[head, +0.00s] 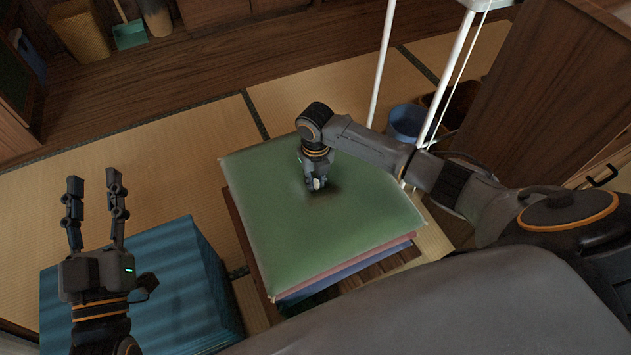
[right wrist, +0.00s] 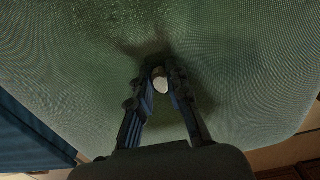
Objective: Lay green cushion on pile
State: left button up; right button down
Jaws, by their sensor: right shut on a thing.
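The green cushion (head: 330,230) lies flat over the pile, slightly turned relative to it. A pink cushion (head: 345,268) and a blue cushion (head: 340,284) show under its front edge; I cannot tell whether green and pink touch all over. My right gripper (head: 316,184) points down at the middle of the green cushion and is shut on it, at a small pale spot. The right wrist view shows the fingers (right wrist: 160,82) closed around this pale spot, with the green cloth (right wrist: 240,70) around it. My left gripper (head: 96,186) is open and empty, fingers apart.
A blue stack (head: 175,275) is at the lower left, by my left gripper. A wooden base (head: 385,266) is under the pile. White poles (head: 382,60), a blue bin (head: 406,122) and a wooden cabinet (head: 550,90) stand at the right. Tatami (head: 170,150) is clear behind.

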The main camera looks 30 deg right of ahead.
pick_arm(q)
jog(key=shift+s+r, duration=0.1)
jog(key=shift+r, duration=0.2)
pick_arm(e)
jog(key=shift+f, duration=0.15)
jog(key=shift+f, duration=0.15)
jog(key=c, duration=1.3)
grip_release()
pick_arm(q)
jog(key=shift+r+t, duration=0.15)
jog(key=shift+t, duration=0.15)
